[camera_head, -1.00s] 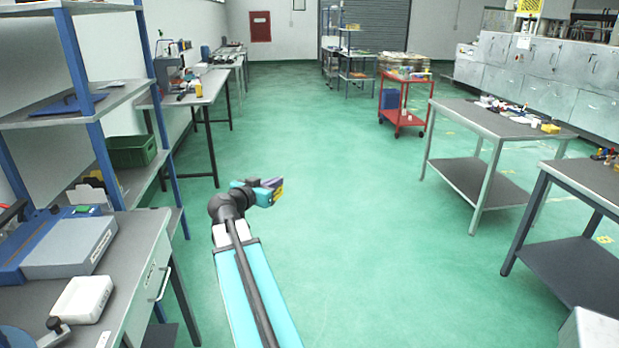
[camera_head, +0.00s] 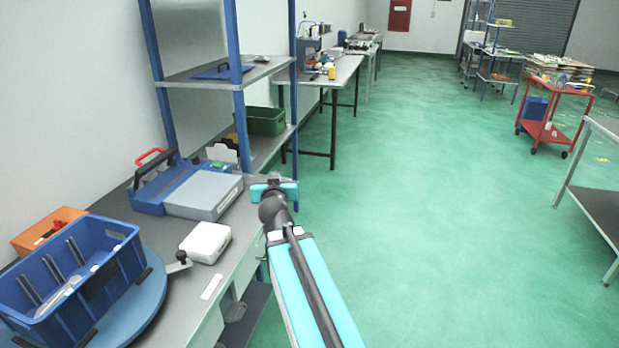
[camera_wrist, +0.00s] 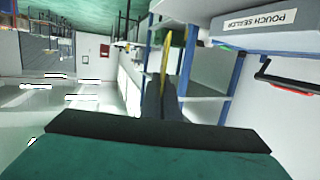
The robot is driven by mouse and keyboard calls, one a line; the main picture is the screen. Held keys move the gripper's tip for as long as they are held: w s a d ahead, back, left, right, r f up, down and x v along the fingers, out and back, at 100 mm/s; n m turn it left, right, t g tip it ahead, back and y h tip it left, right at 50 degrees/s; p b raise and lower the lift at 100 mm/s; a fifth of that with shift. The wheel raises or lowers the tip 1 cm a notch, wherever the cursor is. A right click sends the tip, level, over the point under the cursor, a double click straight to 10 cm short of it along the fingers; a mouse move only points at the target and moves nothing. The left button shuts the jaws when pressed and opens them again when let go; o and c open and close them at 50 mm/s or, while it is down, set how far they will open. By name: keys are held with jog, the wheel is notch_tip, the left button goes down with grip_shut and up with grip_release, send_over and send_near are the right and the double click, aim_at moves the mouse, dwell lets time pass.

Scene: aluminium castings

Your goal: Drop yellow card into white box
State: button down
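The yellow card (camera_wrist: 166,53) shows edge-on in the wrist view, held between the dark fingers of my gripper (camera_wrist: 162,98). In the head view my gripper (camera_head: 274,183) is over the right edge of the bench, beside the grey sealer and behind and to the right of the white box. The card is hidden from the head view. The white box (camera_head: 206,243) is small and sits on the bench, in front of the sealer and apart from my gripper.
The pouch sealer (camera_head: 204,196) stands behind the box. A blue crate (camera_head: 119,272) on a round blue turntable (camera_head: 153,302) is to the left, with an orange bin (camera_head: 42,232) behind it. A blue-posted shelf (camera_head: 239,100) rises beyond the bench. Open green floor lies right.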

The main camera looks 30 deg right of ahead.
jog(key=w+a+r+n+t+y, duration=0.1)
jog(key=a+r+n+y, duration=0.1)
jog(key=a, duration=1)
jog(key=w+a+r+n+y, duration=0.2)
jog(key=a+y, duration=0.3)
jog(key=a, duration=0.7)
jog(key=shift+a+r+n+t, duration=0.25)
jog(key=shift+n+t, duration=0.15)
jog(key=shift+n, duration=0.4)
